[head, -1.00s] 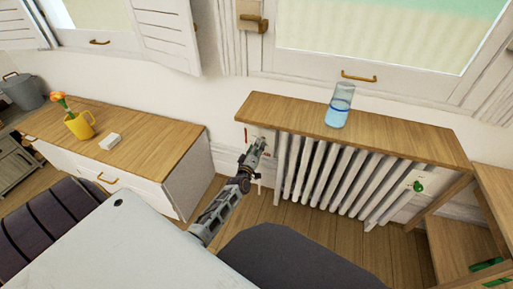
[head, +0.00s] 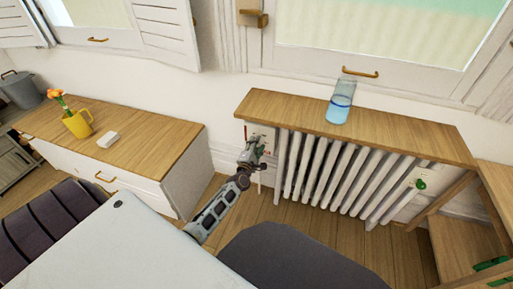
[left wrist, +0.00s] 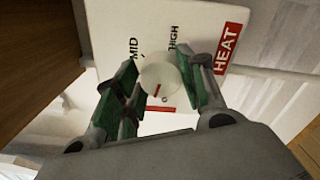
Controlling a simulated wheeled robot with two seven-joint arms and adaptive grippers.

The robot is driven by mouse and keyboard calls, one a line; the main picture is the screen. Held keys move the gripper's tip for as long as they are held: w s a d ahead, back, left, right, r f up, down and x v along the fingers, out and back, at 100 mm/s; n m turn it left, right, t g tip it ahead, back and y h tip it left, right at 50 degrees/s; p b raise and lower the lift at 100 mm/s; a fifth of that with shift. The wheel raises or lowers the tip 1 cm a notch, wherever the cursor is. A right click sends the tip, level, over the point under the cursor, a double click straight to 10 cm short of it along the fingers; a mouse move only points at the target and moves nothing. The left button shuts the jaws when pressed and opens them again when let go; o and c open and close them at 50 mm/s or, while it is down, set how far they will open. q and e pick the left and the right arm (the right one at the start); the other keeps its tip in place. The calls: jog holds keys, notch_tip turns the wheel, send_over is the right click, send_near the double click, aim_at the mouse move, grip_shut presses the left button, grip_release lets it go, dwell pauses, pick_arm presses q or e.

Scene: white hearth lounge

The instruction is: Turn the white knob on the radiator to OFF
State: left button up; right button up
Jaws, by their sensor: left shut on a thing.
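The round white knob (left wrist: 160,76) with a small red mark sits on a white label plate (left wrist: 112,22) in the left wrist view. The plate reads MID, HIGH and a red HEAT block; its lower part is partly hidden. My left gripper (left wrist: 156,67) is shut on the knob, with a green-padded finger on each side. In the head view my left gripper (head: 256,149) is at the left end of the radiator (head: 322,170) and hides the knob. My right gripper is not in view.
A wooden shelf (head: 290,113) tops the radiator and bears a blue-banded glass (head: 341,101). A green knob (head: 421,184) is at the radiator's right end. A low cabinet (head: 165,140) with a yellow mug (head: 77,125) stands left. A dark grey rounded seat (head: 300,262) lies in front.

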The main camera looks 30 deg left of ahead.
pick_arm(q)
jog(key=shift+a+n+b, duration=0.1)
jog(key=shift+n+b, duration=1.1)
jog(key=shift+n, duration=1.6)
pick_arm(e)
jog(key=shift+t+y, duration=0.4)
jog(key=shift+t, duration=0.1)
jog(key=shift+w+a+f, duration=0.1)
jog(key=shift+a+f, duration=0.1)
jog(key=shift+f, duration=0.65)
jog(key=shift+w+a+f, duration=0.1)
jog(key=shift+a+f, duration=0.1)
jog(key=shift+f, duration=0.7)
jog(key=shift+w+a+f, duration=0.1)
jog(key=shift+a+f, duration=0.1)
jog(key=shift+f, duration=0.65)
pick_arm(q)
jog(key=o, duration=1)
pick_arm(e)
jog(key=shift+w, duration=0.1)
pick_arm(q)
jog(key=shift+s, duration=0.1)
jog(key=shift+v, duration=5.95)
